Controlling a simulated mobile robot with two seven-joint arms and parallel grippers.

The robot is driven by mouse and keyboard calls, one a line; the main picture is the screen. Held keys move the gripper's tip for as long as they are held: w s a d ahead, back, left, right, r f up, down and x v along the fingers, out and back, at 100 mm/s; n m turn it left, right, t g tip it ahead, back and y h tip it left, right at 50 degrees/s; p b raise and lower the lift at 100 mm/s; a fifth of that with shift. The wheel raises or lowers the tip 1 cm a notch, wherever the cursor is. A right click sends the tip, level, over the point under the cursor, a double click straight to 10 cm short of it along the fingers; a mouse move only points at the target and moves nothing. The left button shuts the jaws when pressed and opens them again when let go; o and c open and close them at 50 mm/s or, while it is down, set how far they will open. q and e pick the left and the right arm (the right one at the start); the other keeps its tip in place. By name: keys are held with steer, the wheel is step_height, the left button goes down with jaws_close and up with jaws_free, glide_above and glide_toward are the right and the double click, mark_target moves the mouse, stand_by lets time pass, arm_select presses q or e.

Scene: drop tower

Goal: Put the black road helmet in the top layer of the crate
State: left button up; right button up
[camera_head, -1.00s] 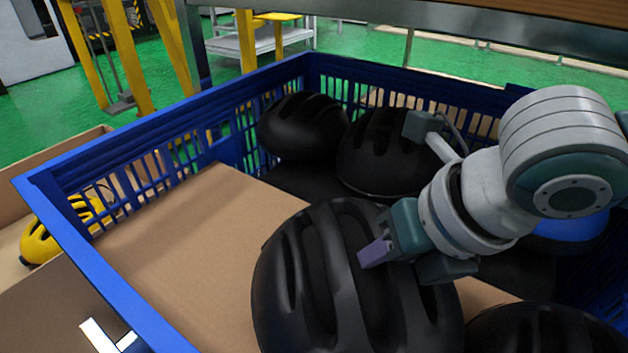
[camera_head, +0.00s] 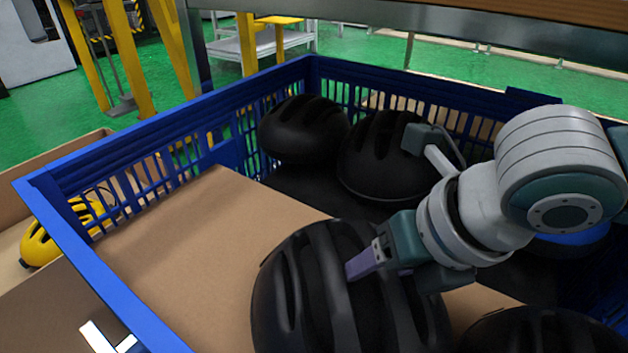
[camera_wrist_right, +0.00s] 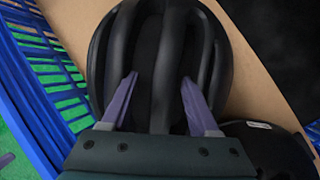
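A black helmet (camera_head: 310,292) with long vents is in the front of the blue crate (camera_head: 130,130), over the brown cardboard sheet (camera_head: 190,240). Its lower edge is out of view, so I cannot see what it touches. My right gripper (camera_head: 375,265) is at the helmet's top. In the right wrist view its two purple fingers (camera_wrist_right: 160,85) stand wide apart over the helmet shell (camera_wrist_right: 158,40), with a rib between them. My left gripper is not in view.
Two black helmets (camera_head: 303,130) (camera_head: 375,165) sit lower at the back of the crate. Another black helmet (camera_head: 545,335) is at the front right, and a blue one (camera_head: 570,240) lies partly behind my arm. A yellow helmet (camera_head: 40,245) is outside at left. The sheet's left part is bare.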

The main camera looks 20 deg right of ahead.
steer(key=shift+r, duration=0.1)
steer(key=shift+r, duration=0.4)
steer(key=p+v, duration=0.7)
steer(key=v, duration=0.5)
steer(key=s+a+r+m+y, duration=0.15)
steer(key=a+m, duration=0.25)
steer(key=m, duration=0.4)
steer(key=s+a+m+h, duration=0.1)
steer(key=s+a+m, duration=0.15)
steer(key=m, duration=0.55)
steer(key=s+d+f+m+h, duration=0.1)
steer(key=s+d+m, duration=0.2)
steer(key=m, duration=0.5)
steer(key=s+d+f+m+g+h, duration=0.1)
steer(key=s+d+m, duration=0.3)
steer(key=m, duration=0.4)
steer(key=shift+f+m+h, duration=0.35)
steer(key=shift+m, duration=0.05)
steer(key=shift+d, duration=0.15)
